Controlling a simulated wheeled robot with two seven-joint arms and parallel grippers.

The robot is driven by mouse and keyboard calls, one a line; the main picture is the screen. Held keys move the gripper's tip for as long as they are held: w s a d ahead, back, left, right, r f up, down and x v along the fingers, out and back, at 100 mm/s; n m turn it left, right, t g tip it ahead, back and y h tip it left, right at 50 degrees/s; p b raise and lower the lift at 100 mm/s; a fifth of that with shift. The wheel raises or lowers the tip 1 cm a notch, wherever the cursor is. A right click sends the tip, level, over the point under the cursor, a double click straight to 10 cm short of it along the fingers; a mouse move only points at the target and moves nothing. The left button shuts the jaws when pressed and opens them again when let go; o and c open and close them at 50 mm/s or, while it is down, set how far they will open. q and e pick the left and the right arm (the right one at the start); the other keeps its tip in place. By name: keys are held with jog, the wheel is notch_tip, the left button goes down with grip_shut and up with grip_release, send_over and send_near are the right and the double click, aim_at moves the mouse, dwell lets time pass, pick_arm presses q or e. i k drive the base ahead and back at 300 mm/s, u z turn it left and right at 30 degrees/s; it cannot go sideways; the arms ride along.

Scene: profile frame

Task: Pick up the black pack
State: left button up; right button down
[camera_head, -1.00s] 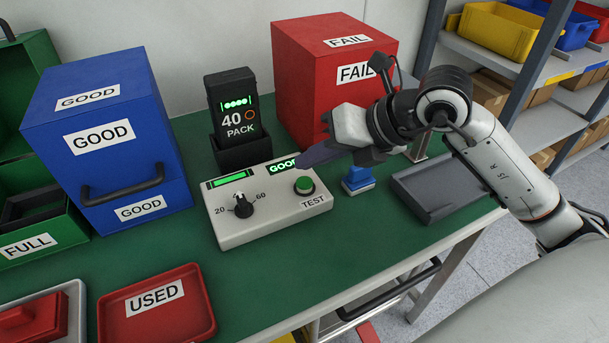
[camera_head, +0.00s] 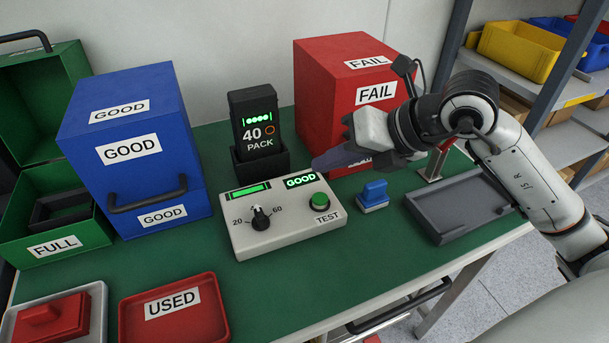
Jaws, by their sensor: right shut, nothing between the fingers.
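The black pack (camera_head: 257,121) stands upright in a black holder (camera_head: 262,168) behind the tester box. Its face reads "40 PACK" with lit green bars. My right gripper (camera_head: 318,164) is shut and empty. Its dark fingers point left, over the back right corner of the tester, to the right of the pack and apart from it in the picture. The tester (camera_head: 283,235) shows "GOOD" lit green, with a dial and a green TEST button (camera_head: 320,201). My left gripper is not in view.
A blue GOOD box (camera_head: 130,151) stands left of the pack, a red FAIL box (camera_head: 318,85) behind right. A blue stamp-like block (camera_head: 374,194) and a grey tray (camera_head: 440,228) lie right. A red USED tray (camera_head: 222,330) and green FULL case (camera_head: 88,246) are at left.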

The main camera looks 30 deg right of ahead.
aim_at(254, 112)
jog(key=k, duration=1)
